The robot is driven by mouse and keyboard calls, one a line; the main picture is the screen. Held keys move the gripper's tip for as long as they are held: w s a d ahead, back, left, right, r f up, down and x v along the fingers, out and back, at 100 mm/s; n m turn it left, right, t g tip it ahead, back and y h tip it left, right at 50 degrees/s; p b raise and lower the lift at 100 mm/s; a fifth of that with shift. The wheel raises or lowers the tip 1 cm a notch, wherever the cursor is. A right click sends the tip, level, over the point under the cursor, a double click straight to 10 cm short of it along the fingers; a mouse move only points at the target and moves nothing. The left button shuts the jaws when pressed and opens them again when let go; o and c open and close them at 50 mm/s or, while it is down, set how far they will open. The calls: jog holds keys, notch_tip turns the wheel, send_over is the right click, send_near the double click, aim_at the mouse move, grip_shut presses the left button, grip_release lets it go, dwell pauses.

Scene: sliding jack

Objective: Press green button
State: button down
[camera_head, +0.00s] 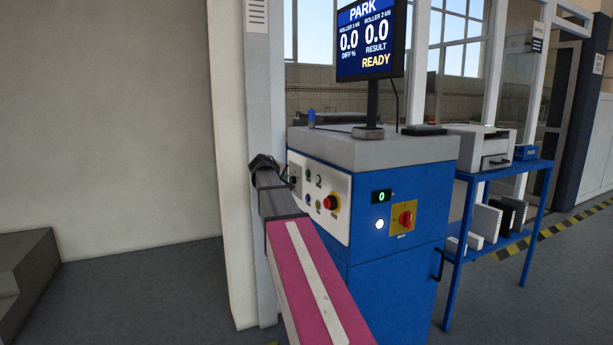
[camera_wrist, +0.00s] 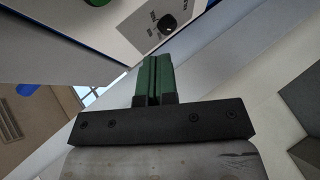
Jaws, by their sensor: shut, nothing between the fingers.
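The blue cabinet (camera_head: 390,235) carries a white control panel (camera_head: 338,225) on its left face. A small green button (camera_head: 308,175) shows on the panel in the head view, near my gripper (camera_head: 288,173). In the wrist view a round green piece (camera_wrist: 98,2) is cut off by the top edge; it looks like a button on the panel (camera_wrist: 125,25). My gripper also shows there with green fingers (camera_wrist: 155,64) shut together and empty. It is beside the panel; I cannot tell whether it touches it. The arm hides part of the panel's left side.
A red mushroom button (camera_head: 332,202) and a red-yellow rotary switch (camera_head: 403,216) sit on the cabinet. A black knob (camera_wrist: 170,24) is near my fingertips. A white pillar (camera_head: 237,130) stands close left of my gripper. A monitor (camera_head: 370,40) reads READY.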

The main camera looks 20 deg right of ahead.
aim_at(307, 174)
jog(key=d, duration=0.6)
jog(key=shift+d, duration=0.2)
jog(key=shift+w+d, duration=0.1)
dwell(1.9)
jog(key=shift+d, duration=0.3)
